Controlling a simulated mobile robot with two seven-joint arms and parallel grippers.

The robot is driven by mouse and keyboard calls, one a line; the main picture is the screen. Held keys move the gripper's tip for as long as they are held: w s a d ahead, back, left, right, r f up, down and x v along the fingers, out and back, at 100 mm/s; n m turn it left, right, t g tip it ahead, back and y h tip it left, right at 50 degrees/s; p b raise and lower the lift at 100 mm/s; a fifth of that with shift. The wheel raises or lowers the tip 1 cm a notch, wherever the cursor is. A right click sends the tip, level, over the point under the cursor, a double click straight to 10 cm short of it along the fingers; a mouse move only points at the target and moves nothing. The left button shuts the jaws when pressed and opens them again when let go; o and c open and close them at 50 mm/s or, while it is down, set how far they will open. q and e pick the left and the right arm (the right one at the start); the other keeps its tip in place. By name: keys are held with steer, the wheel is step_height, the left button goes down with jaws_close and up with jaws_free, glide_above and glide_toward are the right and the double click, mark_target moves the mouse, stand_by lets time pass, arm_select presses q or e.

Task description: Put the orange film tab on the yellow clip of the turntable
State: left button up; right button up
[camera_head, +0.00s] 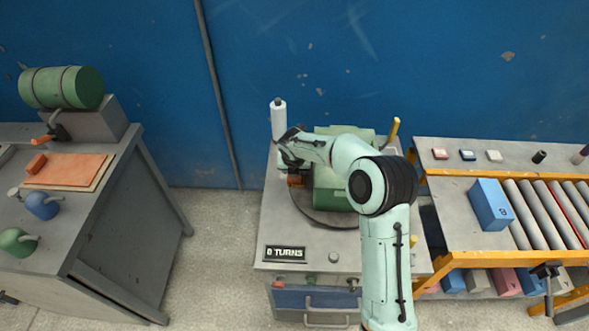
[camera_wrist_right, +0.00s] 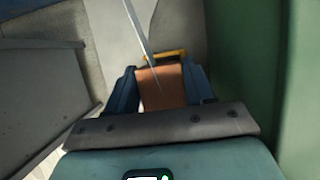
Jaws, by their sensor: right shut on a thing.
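The orange film tab (camera_wrist_right: 165,90) sits between the two dark fingers of my right gripper (camera_wrist_right: 162,88), which is shut on it. A yellow bar (camera_wrist_right: 170,55), seemingly the yellow clip, shows just beyond the tab's far end; I cannot tell whether they touch. In the head view my right gripper (camera_head: 295,180) is at the left side of the green load (camera_head: 330,195) on the dark round turntable (camera_head: 325,219), and my arm hides part of both. A thin pale strip (camera_wrist_right: 138,35) runs down towards the tab. My left gripper is not in view.
A white film roll (camera_head: 278,120) stands upright behind my gripper. A yellow post (camera_head: 393,130) stands behind right. A "0 TURNS" sign (camera_head: 285,254) is at the bench front. A roller conveyor (camera_head: 535,212) with a blue box (camera_head: 490,204) is right; another bench (camera_head: 110,215) is left.

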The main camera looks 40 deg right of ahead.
steer(key=shift+s+a+f, duration=0.15)
steer(key=shift+f, duration=0.5)
steer(key=o, duration=1.2)
steer(key=shift+f, duration=0.1)
steer(key=shift+c, duration=0.2)
steer(key=shift+s, duration=0.1)
steer(key=shift+f, duration=0.1)
steer(key=shift+r, duration=0.25)
steer(key=v, duration=1.3)
steer(key=shift+w+r+p, duration=0.15)
steer(key=shift+w+p, duration=0.2)
steer(key=shift+w, duration=0.05)
